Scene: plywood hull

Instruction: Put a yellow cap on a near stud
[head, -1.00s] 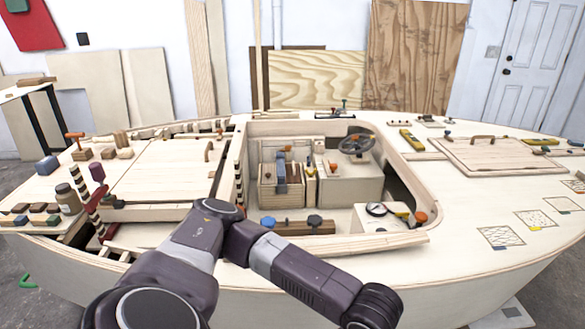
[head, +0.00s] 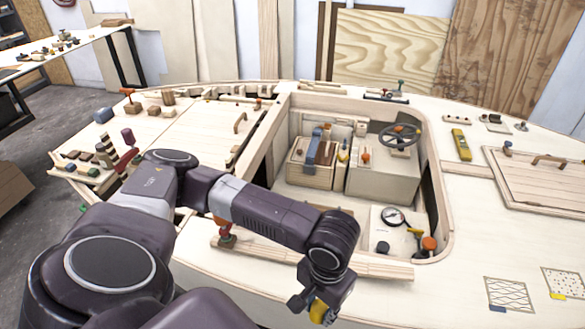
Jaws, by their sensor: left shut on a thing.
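My left gripper (head: 316,306) is at the lower middle of the head view, pointing down in front of the hull's near side. It is shut on a small yellow thing, seemingly the yellow cap (head: 318,312). The fingers partly hide the cap. No near stud can be picked out with certainty. My right gripper is not in view.
The open cockpit (head: 439,220) lies beyond the gripper, with a steering wheel (head: 400,136), a round gauge (head: 392,216) and an orange knob (head: 429,243). A long plank (head: 370,264) edges its near side. The right deck has marked patches (head: 508,294) and a hatch (head: 535,180).

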